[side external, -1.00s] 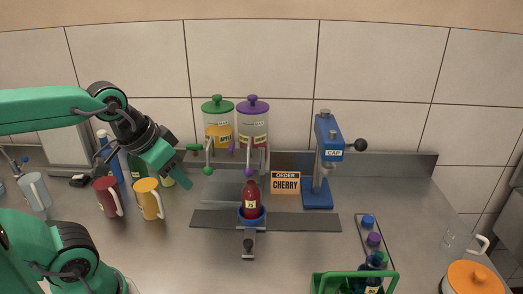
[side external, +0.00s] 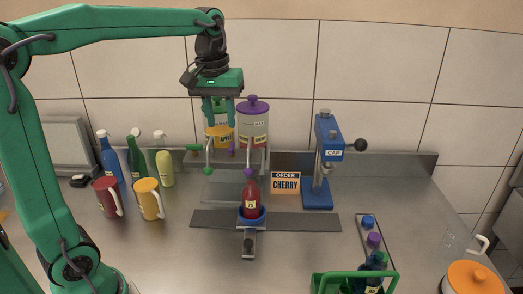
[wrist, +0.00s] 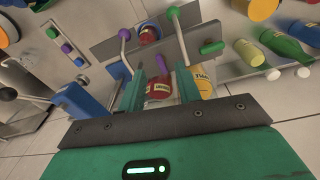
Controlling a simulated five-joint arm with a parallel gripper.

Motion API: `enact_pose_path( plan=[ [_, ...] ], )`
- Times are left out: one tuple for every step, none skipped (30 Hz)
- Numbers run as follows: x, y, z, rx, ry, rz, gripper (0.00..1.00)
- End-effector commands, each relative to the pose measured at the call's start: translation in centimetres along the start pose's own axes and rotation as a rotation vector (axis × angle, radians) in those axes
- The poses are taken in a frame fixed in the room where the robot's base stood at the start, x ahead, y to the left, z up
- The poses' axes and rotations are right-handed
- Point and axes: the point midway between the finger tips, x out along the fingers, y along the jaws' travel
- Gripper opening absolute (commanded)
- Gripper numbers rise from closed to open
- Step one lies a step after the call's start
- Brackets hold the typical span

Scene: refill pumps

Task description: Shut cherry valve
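The cherry dispenser (side external: 253,125) has a purple lid and red contents. It stands at the back, right of the yellow apple dispenser (side external: 214,137). A purple valve handle (wrist: 160,62) shows in the wrist view, in the gap between my fingers; I cannot tell whether they touch it. My gripper (side external: 221,124) is open, fingers pointing down, in front of the apple dispenser and partly hiding it. A red bottle (side external: 251,202) stands upright in a blue holder (side external: 251,220) below the cherry spout with the purple ball (side external: 248,172). The order sign (side external: 286,183) reads CHERRY.
A green valve handle (side external: 194,147) sticks out left of the apple dispenser. A blue cap press (side external: 324,165) stands to the right. Red (side external: 106,197) and yellow (side external: 150,199) mugs and several bottles stand at left. A green crate (side external: 340,280) is at front right.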

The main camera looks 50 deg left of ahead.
Motion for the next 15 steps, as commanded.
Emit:
enact_pose_path(
  plan=[
    [0.2, 0.2, -0.9, -0.029, -0.017, -0.01, 0.34],
    [0.2, 0.3, -1.4, -0.047, -0.027, -0.017, 0.34],
    [0.3, 0.4, -1.9, -0.068, -0.037, -0.024, 0.34],
    [0.4, 0.5, -2.3, -0.083, -0.045, -0.029, 0.34],
    [0.4, 0.6, -2.6, -0.096, -0.052, -0.033, 0.34],
    [0.5, 0.7, -3.0, -0.111, -0.059, -0.038, 0.34],
    [0.6, 0.7, -3.2, -0.121, -0.064, -0.042, 0.34],
    [0.6, 0.7, -3.4, -0.129, -0.068, -0.045, 0.34],
    [0.6, 0.8, -3.6, -0.137, -0.072, -0.048, 0.34],
    [0.7, 0.8, -3.7, -0.143, -0.074, -0.05, 0.34],
    [0.7, 0.8, -3.8, -0.147, -0.076, -0.051, 0.34],
    [0.7, 0.8, -3.9, -0.151, -0.078, -0.052, 0.34],
    [0.7, 0.8, -3.9, -0.152, -0.079, -0.053, 0.34],
    [0.7, 0.8, -3.9, -0.153, -0.079, -0.053, 0.34],
    [0.7, 0.8, -3.9, -0.153, -0.079, -0.053, 0.34]
  ],
)
